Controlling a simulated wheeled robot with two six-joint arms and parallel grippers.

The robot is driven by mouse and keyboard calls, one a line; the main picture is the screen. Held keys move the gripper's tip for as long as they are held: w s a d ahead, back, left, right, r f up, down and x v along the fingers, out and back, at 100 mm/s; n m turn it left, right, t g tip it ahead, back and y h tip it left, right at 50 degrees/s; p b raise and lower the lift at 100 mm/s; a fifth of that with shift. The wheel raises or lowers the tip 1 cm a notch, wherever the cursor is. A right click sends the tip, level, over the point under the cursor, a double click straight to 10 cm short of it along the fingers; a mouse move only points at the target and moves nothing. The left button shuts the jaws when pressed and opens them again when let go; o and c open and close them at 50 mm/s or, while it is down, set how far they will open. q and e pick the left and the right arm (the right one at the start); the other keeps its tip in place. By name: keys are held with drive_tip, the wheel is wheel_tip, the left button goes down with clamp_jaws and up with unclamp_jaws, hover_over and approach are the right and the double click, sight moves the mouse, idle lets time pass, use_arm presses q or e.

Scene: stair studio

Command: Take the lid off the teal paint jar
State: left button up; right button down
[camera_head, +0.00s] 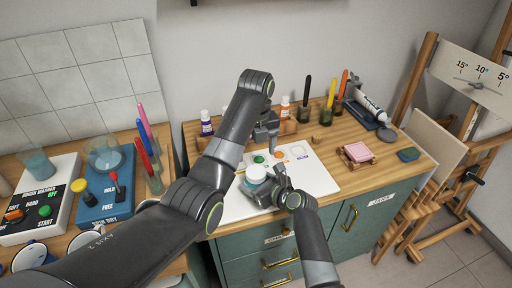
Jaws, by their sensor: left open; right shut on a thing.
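The teal paint jar (256,174) stands on the white board (322,181) on the wooden worktop, with a pale round top showing. My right gripper (262,188) comes in from the lower right and is shut on the jar's body, hiding its lower part. My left gripper (271,148) is open and points down, above and just behind the jar, apart from it as far as I can tell. Whether the pale top is the lid is hard to tell at this size.
Behind the board stand small paint bottles (206,122) and cups with brushes (328,112). A pink sponge (358,152) on a wooden rack is at right. A side bench at left holds a blue control box (104,200). An easel (450,150) stands far right.

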sight(256, 172)
use_arm(q)
wheel_tip(256, 172, down, 8)
drive_tip(key=shift+r, duration=0.25)
drive_tip(key=c, duration=1)
drive_tip(key=n, duration=0.3)
drive_tip(key=shift+n, duration=0.3)
drive_tip(key=n, duration=0.4)
drive_tip(key=shift+n, duration=0.3)
drive_tip(key=n, duration=0.4)
drive_tip(key=shift+n, duration=0.4)
drive_tip(key=n, duration=0.4)
drive_tip(key=shift+r, duration=0.1)
drive_tip(key=o, duration=1.1)
drive_tip(key=shift+s, duration=0.1)
